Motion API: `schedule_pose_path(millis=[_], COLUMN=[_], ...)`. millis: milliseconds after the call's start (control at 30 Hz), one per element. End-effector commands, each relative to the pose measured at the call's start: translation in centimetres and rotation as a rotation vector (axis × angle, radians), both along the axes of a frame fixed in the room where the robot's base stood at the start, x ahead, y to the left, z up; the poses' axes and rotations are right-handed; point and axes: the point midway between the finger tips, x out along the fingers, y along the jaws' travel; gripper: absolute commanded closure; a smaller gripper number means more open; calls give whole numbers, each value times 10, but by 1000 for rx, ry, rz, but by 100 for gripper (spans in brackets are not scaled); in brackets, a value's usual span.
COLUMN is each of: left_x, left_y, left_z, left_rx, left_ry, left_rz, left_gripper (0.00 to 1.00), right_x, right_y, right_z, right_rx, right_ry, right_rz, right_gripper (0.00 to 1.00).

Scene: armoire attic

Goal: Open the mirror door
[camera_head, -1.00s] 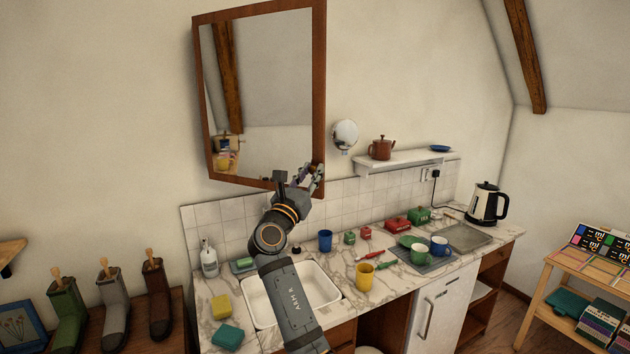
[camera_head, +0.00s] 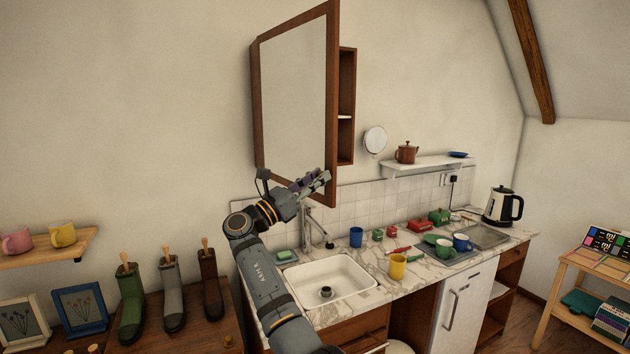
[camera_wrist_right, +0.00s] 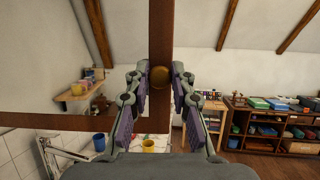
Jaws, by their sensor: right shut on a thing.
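The mirror door (camera_head: 296,95) has a brown wooden frame and stands partly open, hinged on its left side. Behind its right edge the cabinet (camera_head: 346,105) shows its side wall and a shelf. My right gripper (camera_head: 318,182) is at the lower right corner of the door frame. My left gripper is not in view.
Below are a white sink (camera_head: 328,278) with a tap (camera_head: 312,225) and a marble counter with cups and tins. A small round mirror (camera_head: 375,140) and a white shelf (camera_head: 428,165) are on the wall to the right. A shelf with mugs (camera_head: 45,248) is at the left.

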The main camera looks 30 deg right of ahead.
Motion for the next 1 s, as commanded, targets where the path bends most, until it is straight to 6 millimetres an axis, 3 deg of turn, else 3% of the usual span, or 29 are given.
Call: schedule_pose_path(millis=[300,333,467,767,867,1000], left_x=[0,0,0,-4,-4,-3], left_y=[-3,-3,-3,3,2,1], left_z=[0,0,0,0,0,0], left_rx=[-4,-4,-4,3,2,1], left_ry=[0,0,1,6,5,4], left_rz=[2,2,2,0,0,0], left_gripper=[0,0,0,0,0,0], right_x=[0,0,0,0,0,-2], right_y=[0,0,0,1,11,39], right_z=[0,0,0,-1,-5,-17], right_rx=[1,1,1,1,2,3], right_ry=[0,0,0,0,3,4], right_rz=[-1,-1,0,1,3,4], right_gripper=[100,73,55,55,55,55])
